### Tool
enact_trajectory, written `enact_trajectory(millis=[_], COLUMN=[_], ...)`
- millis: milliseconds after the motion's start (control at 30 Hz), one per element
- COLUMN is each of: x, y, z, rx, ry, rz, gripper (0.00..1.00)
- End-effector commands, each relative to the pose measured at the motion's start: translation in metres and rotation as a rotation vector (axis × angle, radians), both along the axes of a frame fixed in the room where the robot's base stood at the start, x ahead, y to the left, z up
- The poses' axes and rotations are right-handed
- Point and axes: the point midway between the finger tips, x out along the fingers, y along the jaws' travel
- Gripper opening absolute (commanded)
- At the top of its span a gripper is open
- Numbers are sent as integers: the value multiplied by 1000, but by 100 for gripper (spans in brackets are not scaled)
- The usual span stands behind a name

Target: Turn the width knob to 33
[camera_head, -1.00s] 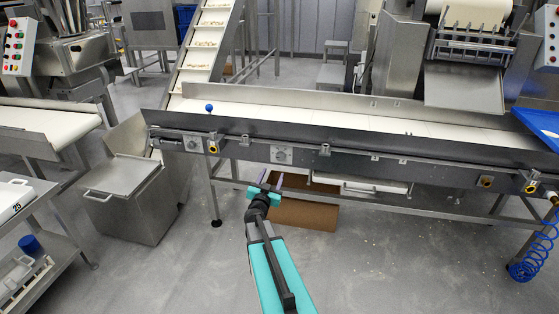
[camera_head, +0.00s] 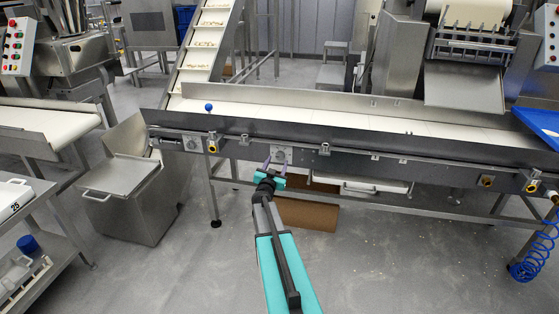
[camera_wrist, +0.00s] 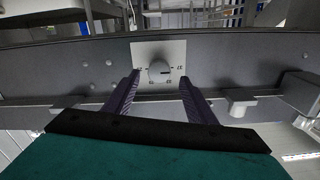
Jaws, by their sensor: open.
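A round grey knob on a pale square plate (camera_head: 281,155) sits on the front side of the conveyor. In the wrist view the knob (camera_wrist: 159,70) is centred on its plate (camera_wrist: 148,49), with small dark marks on either side that I cannot read surely. My gripper (camera_head: 281,157) is in front of this plate. In the wrist view my gripper (camera_wrist: 158,82) is open, one purple finger to each side of the knob's lower part. Whether the fingers touch the knob cannot be told. A second pale plate with a knob (camera_head: 192,144) is farther left on the same side.
The conveyor belt (camera_head: 330,117) runs across above the plate.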

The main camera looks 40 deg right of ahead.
Motion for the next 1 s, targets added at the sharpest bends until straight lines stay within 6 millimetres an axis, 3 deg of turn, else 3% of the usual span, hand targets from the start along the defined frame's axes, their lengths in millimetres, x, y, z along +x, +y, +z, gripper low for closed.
enact_trajectory(millis=[400, 867, 1000], x=[19, 21, 21], y=[-31, -35, -35], z=[-1, 0, 0], rx=[0, 0, 0], ry=[0, 0, 0], rz=[-1, 0, 0], gripper=[51, 51, 27])
